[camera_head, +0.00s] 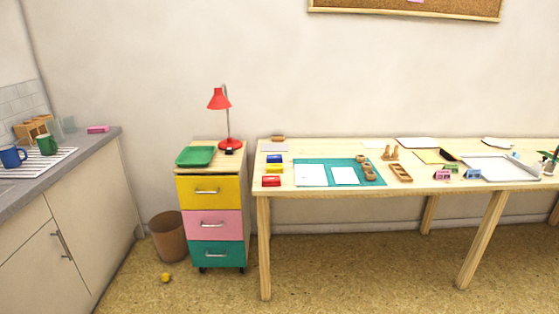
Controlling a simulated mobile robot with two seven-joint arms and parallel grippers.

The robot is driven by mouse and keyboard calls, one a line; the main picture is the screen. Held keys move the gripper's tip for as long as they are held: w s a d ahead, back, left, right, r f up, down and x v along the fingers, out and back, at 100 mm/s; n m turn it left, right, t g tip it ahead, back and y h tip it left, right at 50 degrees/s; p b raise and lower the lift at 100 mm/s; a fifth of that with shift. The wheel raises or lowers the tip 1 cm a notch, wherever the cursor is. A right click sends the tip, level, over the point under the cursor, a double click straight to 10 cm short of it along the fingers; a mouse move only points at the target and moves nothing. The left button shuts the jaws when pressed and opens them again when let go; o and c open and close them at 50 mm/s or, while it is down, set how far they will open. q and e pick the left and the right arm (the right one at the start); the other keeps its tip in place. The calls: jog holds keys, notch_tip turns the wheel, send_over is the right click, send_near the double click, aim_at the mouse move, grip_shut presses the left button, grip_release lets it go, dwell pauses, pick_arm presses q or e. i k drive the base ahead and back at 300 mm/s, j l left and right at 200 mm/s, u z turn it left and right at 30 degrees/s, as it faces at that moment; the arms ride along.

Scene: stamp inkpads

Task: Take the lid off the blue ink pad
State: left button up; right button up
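A small blue ink pad (274,158) lies near the left end of the long wooden table. It looks closed, but it is too small to make out the lid's edge. A yellow pad (273,168) and a red pad (271,181) lie in front of it in a column, apart from one another. Neither of my grippers is in view.
The wooden table (320,200) also bears a teal mat (355,171) with white sheets, wooden stamps and a white tray (500,168). A drawer cabinet (209,224) with a red lamp (220,100) stands at its left. A bin (168,240) and a yellow ball (165,278) are on the floor. The floor before the table is open.

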aim_at(270, 157)
jog(key=i+j+u, duration=0.1)
jog(key=i+j, duration=0.15)
jog(key=i, duration=0.25)
jog(key=i+j+u, duration=0.15)
jog(key=i, duration=0.35)
jog(key=i+j+u, duration=0.1)
jog(key=i, duration=0.4)
jog(key=j, duration=0.1)
